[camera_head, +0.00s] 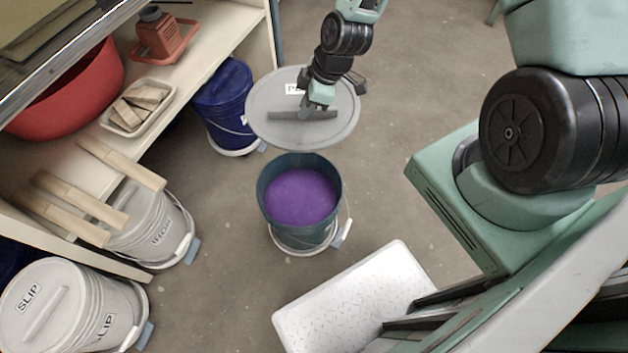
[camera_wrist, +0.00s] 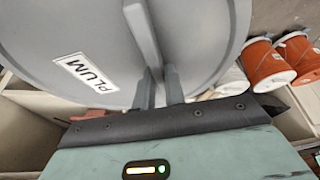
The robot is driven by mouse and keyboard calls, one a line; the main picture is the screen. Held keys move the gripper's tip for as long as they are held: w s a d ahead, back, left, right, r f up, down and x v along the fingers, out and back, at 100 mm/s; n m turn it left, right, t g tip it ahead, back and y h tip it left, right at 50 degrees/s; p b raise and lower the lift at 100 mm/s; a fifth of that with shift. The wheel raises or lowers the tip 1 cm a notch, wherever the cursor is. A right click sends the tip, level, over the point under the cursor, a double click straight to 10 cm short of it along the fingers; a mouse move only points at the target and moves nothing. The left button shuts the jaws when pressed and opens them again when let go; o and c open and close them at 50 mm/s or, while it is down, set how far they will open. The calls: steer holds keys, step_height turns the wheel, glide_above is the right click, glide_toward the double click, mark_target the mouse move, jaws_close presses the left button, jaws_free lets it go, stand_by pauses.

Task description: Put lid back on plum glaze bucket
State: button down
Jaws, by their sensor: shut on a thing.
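The plum bucket (camera_head: 302,205) is a dark teal bucket on the floor, open at the top, with purple glaze (camera_head: 300,196) inside. A round grey lid (camera_head: 265,100) with a raised bar handle is held above and beyond the bucket, apart from it. My gripper (camera_head: 318,112) is shut on the lid's handle. In the wrist view my gripper's fingers (camera_wrist: 160,88) pinch the bar, and the lid (camera_wrist: 40,30) carries a label (camera_wrist: 86,72) reading PLUM. The lid hides whatever lies behind it.
A blue bucket (camera_head: 224,100) stands left of the lid, by the shelf (camera_head: 190,75). Grey buckets, including a SLIP bucket (camera_head: 60,305), stand at lower left. Wooden paddles (camera_head: 120,163) jut from the shelf. A white tray (camera_head: 355,300) is at front. Orange buckets (camera_wrist: 265,62) show in the wrist view.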

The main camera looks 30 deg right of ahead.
steer(key=s+f+n+g+b, duration=0.2)
steer(key=f+n+b, duration=0.4)
steer(key=f, duration=0.7)
steer(key=s+a+f+n+g+b, duration=0.1)
steer(key=s+f+n+g+b, duration=0.1)
steer(key=f+n+b, duration=0.4)
steer(key=shift+s+a+f+n+g+b, duration=0.35)
steer(key=shift+s+f+b, duration=0.4)
steer(key=shift+f+b, duration=2.55)
steer(key=shift+d+f+p, duration=0.15)
steer(key=shift+f+p, duration=0.55)
steer(key=shift+f, duration=0.6)
steer(key=c, duration=0.9)
jaws_free()
steer(key=shift+r, duration=0.1)
